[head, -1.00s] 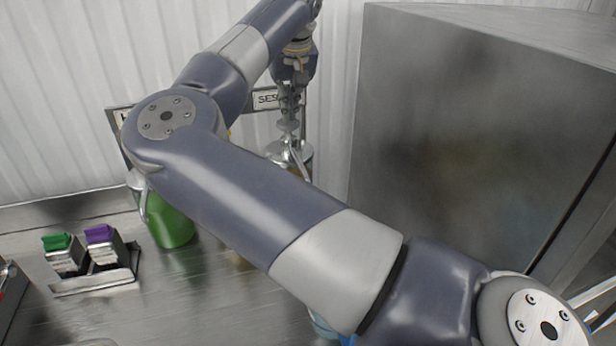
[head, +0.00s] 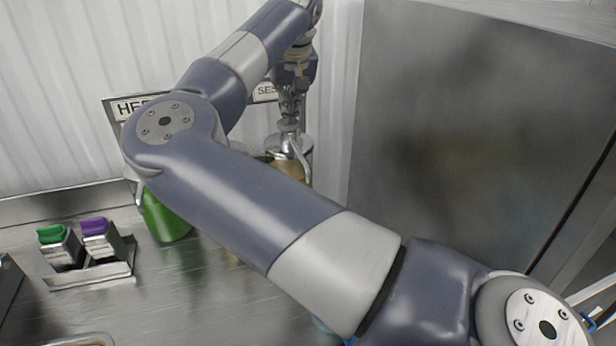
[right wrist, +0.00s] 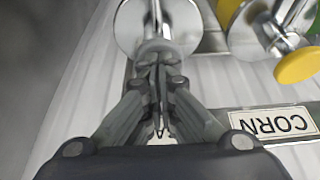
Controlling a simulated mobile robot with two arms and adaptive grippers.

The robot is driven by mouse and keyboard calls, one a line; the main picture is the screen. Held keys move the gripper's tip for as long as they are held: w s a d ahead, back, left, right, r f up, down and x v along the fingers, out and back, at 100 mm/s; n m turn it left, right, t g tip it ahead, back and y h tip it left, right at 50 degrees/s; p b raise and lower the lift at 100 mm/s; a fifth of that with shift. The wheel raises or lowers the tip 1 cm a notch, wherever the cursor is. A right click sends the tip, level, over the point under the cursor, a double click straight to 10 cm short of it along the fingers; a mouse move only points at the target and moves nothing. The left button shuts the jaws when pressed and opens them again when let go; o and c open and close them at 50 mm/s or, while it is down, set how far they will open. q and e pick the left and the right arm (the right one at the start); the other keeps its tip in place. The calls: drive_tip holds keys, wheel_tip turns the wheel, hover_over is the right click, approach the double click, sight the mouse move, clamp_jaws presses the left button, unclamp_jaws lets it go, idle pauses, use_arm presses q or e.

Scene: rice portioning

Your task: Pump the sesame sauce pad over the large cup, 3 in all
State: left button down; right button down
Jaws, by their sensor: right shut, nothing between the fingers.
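My right gripper (head: 290,104) is shut and empty. It points down onto the pad (head: 288,126) of the sesame sauce pump, and its tips appear to touch the pad. Under the pad are the pump's metal lid (head: 284,144) and a tan container (head: 292,170). In the right wrist view, the shut fingers (right wrist: 157,68) meet over the grey pad, with the round metal lid (right wrist: 128,28) behind. My right arm covers much of the middle of the head view. The large cup cannot be made out; only a bit of something blue shows below the arm. My left gripper is out of view.
A green dispenser (head: 165,218) stands left of the sesame one, partly behind my arm. A metal holder with green (head: 52,233) and purple (head: 94,226) topped items sits at left. A large metal cabinet (head: 450,120) fills the right. A yellow pump (right wrist: 298,65) and CORN sign (right wrist: 272,123) show in the wrist view.

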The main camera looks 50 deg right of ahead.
drive_tip(key=shift+f, duration=0.15)
drive_tip(key=shift+r+p, duration=1.4)
drive_tip(key=shift+r, duration=0.3)
drive_tip(key=shift+f, duration=0.1)
drive_tip(key=shift+f+b, duration=1.2)
drive_tip(key=shift+f, duration=0.5)
drive_tip(key=shift+r, duration=0.15)
drive_tip(key=shift+r+p, duration=0.2)
drive_tip(key=shift+p, duration=0.1)
drive_tip(key=shift+r+p, duration=1.05)
drive_tip(key=shift+r, duration=0.4)
